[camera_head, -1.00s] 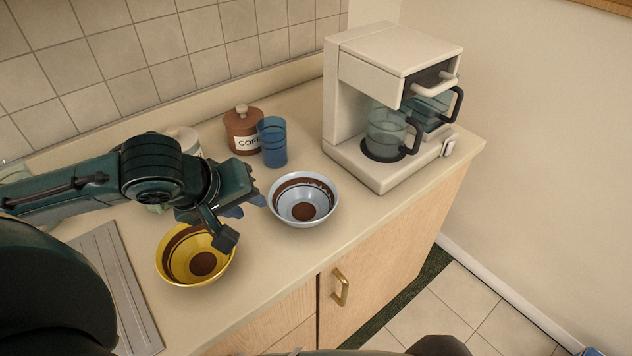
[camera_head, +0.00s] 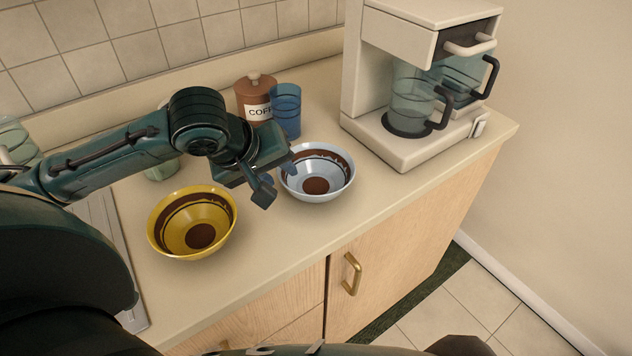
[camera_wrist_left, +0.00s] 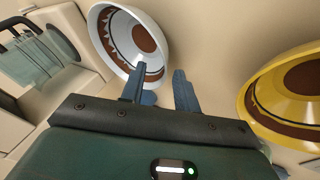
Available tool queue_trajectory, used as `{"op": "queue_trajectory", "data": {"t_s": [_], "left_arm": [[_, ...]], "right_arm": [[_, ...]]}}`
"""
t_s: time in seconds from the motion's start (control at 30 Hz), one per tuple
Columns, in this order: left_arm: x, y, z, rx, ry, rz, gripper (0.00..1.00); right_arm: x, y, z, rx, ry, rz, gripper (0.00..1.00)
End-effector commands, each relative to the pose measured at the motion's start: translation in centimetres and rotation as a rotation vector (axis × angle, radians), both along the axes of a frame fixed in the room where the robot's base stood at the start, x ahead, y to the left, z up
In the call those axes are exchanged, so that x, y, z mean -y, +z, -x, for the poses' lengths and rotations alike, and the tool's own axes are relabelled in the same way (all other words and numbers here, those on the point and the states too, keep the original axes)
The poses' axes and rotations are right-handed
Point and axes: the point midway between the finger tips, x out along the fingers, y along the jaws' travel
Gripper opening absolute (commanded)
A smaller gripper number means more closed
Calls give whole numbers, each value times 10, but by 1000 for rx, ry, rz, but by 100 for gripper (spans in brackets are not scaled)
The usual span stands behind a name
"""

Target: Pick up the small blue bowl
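The small blue bowl (camera_head: 316,186), pale blue with a brown band and brown centre inside, stands upright on the counter. My left gripper (camera_head: 275,180) is just left of it in the head view, at the bowl's near-left rim. In the left wrist view the two fingers (camera_wrist_left: 162,88) are apart with nothing between them. There, one finger overlaps the edge of the blue bowl (camera_wrist_left: 128,45) and the other is over bare counter. I cannot tell whether the finger touches the rim. My right gripper is not in view.
A yellow bowl (camera_head: 192,235) stands to the left on the counter (camera_head: 270,242). Behind the blue bowl are a blue cup (camera_head: 286,110) and a brown coffee canister (camera_head: 255,95). A coffee maker (camera_head: 400,148) stands to the right. The counter in front of the blue bowl is clear.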

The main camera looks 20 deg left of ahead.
Motion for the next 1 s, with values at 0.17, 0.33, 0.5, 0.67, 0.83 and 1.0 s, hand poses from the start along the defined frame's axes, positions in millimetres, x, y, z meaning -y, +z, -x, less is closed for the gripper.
{"op": "queue_trajectory", "data": {"t_s": [0.17,0.33,0.5,0.67,0.83,1.0], "left_arm": [[-1,-10,-7,-1,0,-1,31],[-7,-32,-22,-2,0,-1,31],[-4,-46,-32,0,0,0,31],[-4,-47,-33,2,-1,0,31],[-4,-47,-33,2,-1,0,25],[-4,-47,-33,1,0,-1,11]], "right_arm": [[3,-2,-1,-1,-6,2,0],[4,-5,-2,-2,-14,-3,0],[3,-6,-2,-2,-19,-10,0],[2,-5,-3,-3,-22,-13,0],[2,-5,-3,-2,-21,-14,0],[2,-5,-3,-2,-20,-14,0]]}}
